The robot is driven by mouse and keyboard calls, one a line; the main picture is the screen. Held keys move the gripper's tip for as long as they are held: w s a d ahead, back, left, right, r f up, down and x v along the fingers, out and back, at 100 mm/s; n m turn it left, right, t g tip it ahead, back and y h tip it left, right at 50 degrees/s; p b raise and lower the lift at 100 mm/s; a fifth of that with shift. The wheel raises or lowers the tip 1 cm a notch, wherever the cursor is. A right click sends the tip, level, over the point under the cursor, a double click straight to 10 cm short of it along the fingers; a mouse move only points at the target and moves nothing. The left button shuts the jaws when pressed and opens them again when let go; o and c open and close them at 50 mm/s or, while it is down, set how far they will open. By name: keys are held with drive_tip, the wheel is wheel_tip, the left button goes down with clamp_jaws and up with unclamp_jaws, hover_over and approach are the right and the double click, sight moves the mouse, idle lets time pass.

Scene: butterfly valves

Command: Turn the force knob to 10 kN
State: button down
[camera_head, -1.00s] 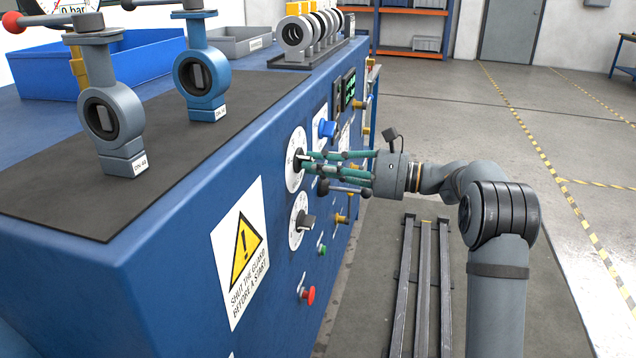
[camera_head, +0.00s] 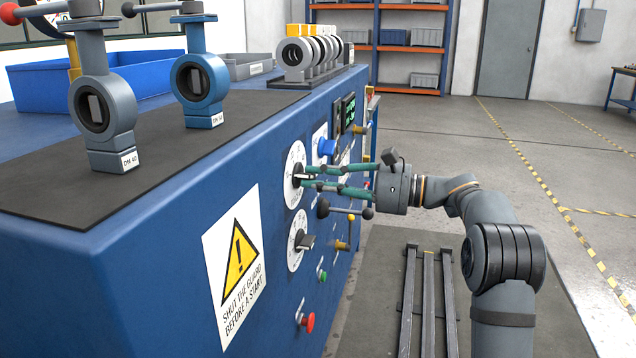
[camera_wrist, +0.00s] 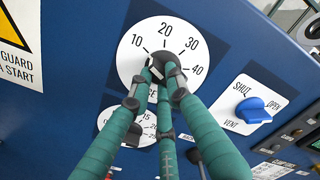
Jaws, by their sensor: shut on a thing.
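The force knob (camera_wrist: 158,60) is a dark knob on a white round dial (camera_wrist: 190,32) marked 10, 20, 30 and 40. The dial is on the blue front panel, and in the head view it is the upper one (camera_head: 296,158). My gripper (camera_wrist: 161,76) has green fingers with dark tips shut around the knob. In the head view my gripper (camera_head: 304,179) reaches the dial from the right. The fingers hide much of the knob. A small light mark shows at the knob's upper left, on the side of the 10, but its exact reading is unclear.
A second dial (camera_head: 297,247) with a dark knob sits below. A blue SHUT/OPEN/VENT knob (camera_wrist: 253,110) is to the right of the dial in the wrist view. A ball-ended lever (camera_head: 345,210) lies just under my fingers. A red button (camera_head: 307,321) is lower down.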

drive_tip(key=c, duration=1.6)
unclamp_jaws()
drive_tip(key=shift+c, duration=0.2)
drive_tip(key=v, duration=1.2)
drive_tip(key=x, duration=1.2)
